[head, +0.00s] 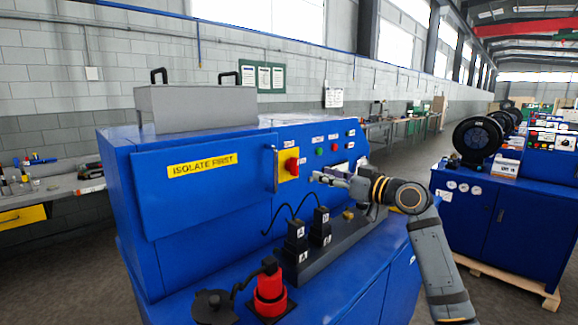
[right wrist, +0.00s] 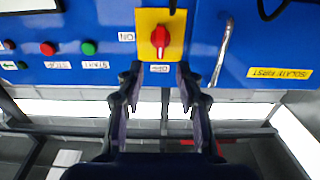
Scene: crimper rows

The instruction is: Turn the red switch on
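The red switch (head: 292,166) is a rotary knob on a yellow plate (head: 283,174) on the front of the blue machine. In the right wrist view, which is upside down, the red switch (right wrist: 160,37) has its handle vertical, in line with the OFF label (right wrist: 159,69); the ON label (right wrist: 126,36) is at its side. My right gripper (head: 318,177) is just right of the switch in the head view. In the wrist view its fingers (right wrist: 158,85) are spread apart and empty, with the knob seen beyond the gap, not touched. My left gripper is not in view.
A metal handle (head: 275,169) stands close beside the yellow plate. Green and red buttons (head: 334,148) are to its right. Black blocks (head: 297,238) with cables stand on a rail below, and a red socket (head: 269,290) is on the ledge in front.

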